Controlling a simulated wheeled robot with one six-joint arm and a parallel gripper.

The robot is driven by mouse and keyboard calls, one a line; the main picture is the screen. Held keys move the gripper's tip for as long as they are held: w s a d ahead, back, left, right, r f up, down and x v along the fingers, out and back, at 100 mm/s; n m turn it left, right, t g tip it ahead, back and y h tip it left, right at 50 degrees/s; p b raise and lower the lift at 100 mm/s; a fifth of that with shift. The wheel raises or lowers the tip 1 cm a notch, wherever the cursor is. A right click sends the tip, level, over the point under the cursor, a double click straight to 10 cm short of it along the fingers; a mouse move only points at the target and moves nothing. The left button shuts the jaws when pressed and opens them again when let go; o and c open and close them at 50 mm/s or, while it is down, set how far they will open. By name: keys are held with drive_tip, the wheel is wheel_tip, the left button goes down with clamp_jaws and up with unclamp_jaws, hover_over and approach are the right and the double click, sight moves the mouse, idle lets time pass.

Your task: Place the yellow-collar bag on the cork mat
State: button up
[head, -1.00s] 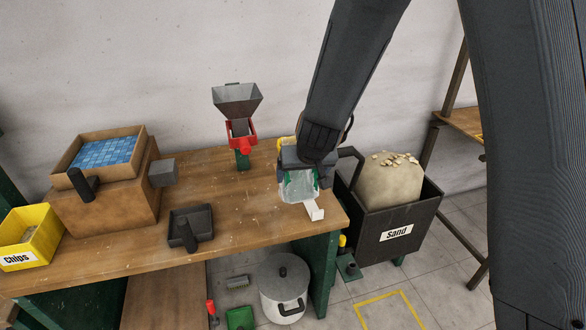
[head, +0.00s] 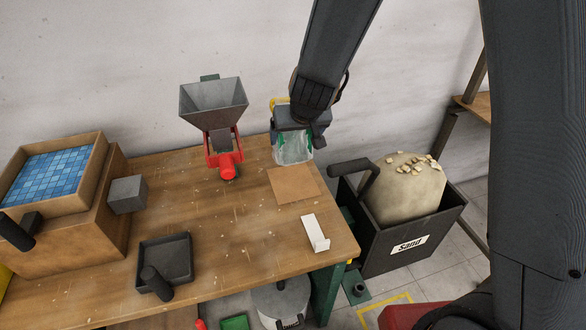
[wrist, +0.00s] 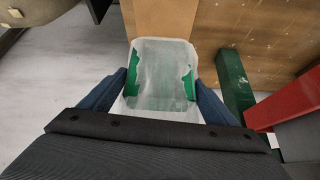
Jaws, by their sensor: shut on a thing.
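My gripper (head: 296,136) is shut on a clear bag (head: 293,152) with green patches at its sides. A bit of yellow (head: 278,102) shows behind the gripper in the head view; most of the collar is hidden. The bag also hangs between the blue fingers in the wrist view (wrist: 160,72). The cork mat (head: 296,184) is a bare tan square on the right part of the bench. The bag appears just beyond the mat's far edge in the head view. A tan strip of the mat (wrist: 165,17) shows past the bag in the wrist view.
A red-clamped hopper (head: 213,102) stands left of the gripper. A white label stand (head: 314,232) is in front of the mat. A dark tray (head: 166,258) and grey block (head: 127,194) are farther left.

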sight(295, 160)
wheel_tip(295, 160, down, 5)
drive_tip(key=b, duration=0.3)
drive_tip(key=shift+w+a+b, duration=0.1)
drive_tip(key=shift+b, duration=0.2)
drive_tip(key=shift+f+b, duration=0.6)
drive_tip(key=shift+f, duration=1.8)
drive_tip(key=o, duration=1.6)
drive_tip(key=shift+f, duration=0.15)
drive_tip(key=shift+o, duration=0.2)
drive_tip(key=shift+r, duration=0.25)
drive_tip(key=p+v, duration=0.3)
drive_tip(key=v, duration=0.9)
drive_tip(key=shift+f, duration=0.1)
